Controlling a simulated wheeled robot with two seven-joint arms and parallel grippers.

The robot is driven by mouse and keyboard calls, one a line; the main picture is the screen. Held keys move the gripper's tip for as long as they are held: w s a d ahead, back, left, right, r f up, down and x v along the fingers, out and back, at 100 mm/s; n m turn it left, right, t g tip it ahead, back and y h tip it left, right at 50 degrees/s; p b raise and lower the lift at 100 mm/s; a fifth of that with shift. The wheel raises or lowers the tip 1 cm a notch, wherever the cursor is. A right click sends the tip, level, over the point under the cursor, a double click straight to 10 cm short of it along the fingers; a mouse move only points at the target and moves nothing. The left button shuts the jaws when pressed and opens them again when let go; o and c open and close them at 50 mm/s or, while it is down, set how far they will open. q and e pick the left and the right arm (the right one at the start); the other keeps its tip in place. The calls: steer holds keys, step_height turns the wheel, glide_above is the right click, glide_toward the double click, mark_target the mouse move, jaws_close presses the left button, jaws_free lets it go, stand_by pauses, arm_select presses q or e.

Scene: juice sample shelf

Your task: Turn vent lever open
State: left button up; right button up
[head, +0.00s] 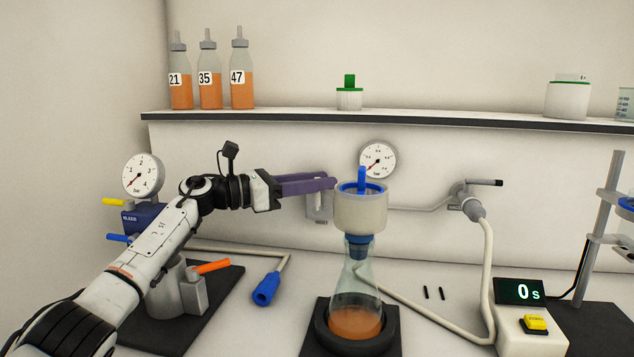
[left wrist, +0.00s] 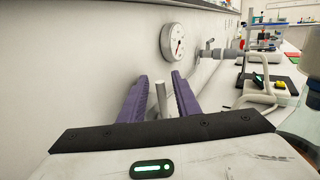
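My left gripper (head: 334,182) reaches across from the left at the height of the wall pipe. Its purple fingers are apart in the left wrist view (left wrist: 158,82). A pale grey upright post (left wrist: 161,100) shows between them, and I cannot tell whether they touch it. In the head view a grey fitting (head: 320,206) on the wall sits just below the fingertips, partly hidden. No part is labelled as the vent lever. A black-ended handle (head: 485,182) on the wall valve and an orange lever (head: 212,266) by the grey cylinder are visible. My right gripper is out of view.
A white funnel (head: 361,213) with a blue stick stands on a flask (head: 355,290) just right of the fingertips. A gauge (head: 378,160) is on the wall behind. A shelf (head: 420,119) with bottles (head: 209,90) runs above. A timer (head: 520,291) stands at right.

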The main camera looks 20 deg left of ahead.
arm_select(q)
steer(key=shift+a, duration=0.1)
steer(key=b+v, duration=0.1)
steer(key=v, duration=0.9)
steer(key=shift+s, duration=0.1)
